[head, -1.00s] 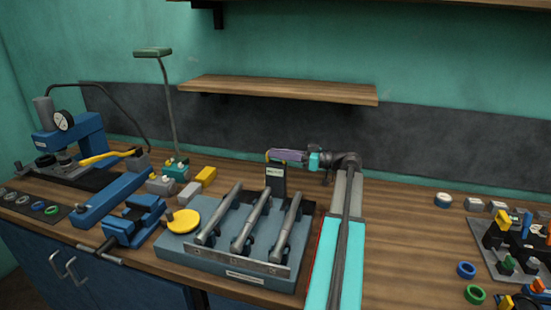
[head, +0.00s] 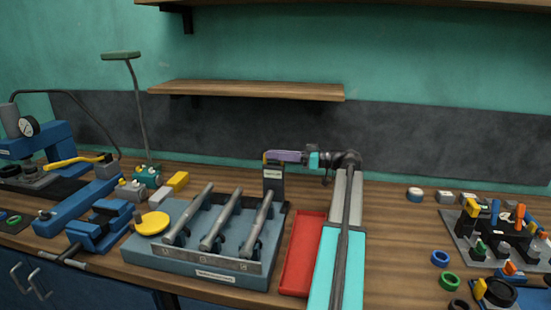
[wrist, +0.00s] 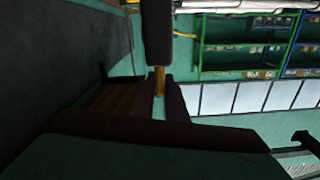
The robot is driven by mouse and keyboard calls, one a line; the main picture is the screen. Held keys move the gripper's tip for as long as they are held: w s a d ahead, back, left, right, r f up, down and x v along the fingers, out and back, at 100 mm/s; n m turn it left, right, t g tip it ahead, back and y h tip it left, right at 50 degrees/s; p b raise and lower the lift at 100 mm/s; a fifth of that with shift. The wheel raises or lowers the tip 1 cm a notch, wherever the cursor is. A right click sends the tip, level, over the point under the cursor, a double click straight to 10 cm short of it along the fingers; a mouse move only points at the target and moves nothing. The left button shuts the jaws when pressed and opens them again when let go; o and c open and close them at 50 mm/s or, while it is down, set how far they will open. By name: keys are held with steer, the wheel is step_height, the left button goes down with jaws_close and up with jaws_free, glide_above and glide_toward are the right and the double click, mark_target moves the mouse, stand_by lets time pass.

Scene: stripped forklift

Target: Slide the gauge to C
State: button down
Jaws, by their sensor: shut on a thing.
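The gauge (head: 273,181) is a dark upright block with a pale label, behind the far end of the right-hand bar of the grey-blue fixture (head: 195,272). Three slanted metal bars (head: 219,220) lie on the fixture. Letters on its front plate (head: 205,257) are too small to read surely. My gripper (head: 267,157) is at the top of the gauge, reaching in from the right, and is shut on its yellow part. In the wrist view a thin yellow piece (wrist: 159,80) sits between the dark jaws. The gauge's foot is hidden behind the bar.
A red tray (head: 302,258) lies right of the fixture. A wooden shelf (head: 245,91) hangs above and behind my gripper. A yellow disc (head: 152,222) and blue vise (head: 98,226) are at left; a tool board (head: 500,245) is at right. The bench between is mostly clear.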

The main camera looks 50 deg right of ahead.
steer(key=shift+s+d+f, duration=0.15)
steer(key=shift+s, duration=0.1)
steer(key=c, duration=2.1)
jaws_free()
steer(key=shift+o, duration=1.4)
steer(key=shift+s, duration=0.25)
steer(key=shift+w, duration=0.3)
steer(key=shift+s, duration=0.1)
steer(key=shift+s, duration=0.1)
steer(key=b+v, duration=0.2)
steer(key=v, duration=1.1)
steer(key=shift+s+d, duration=0.15)
steer(key=shift+s, duration=0.05)
steer(key=shift+w, duration=0.1)
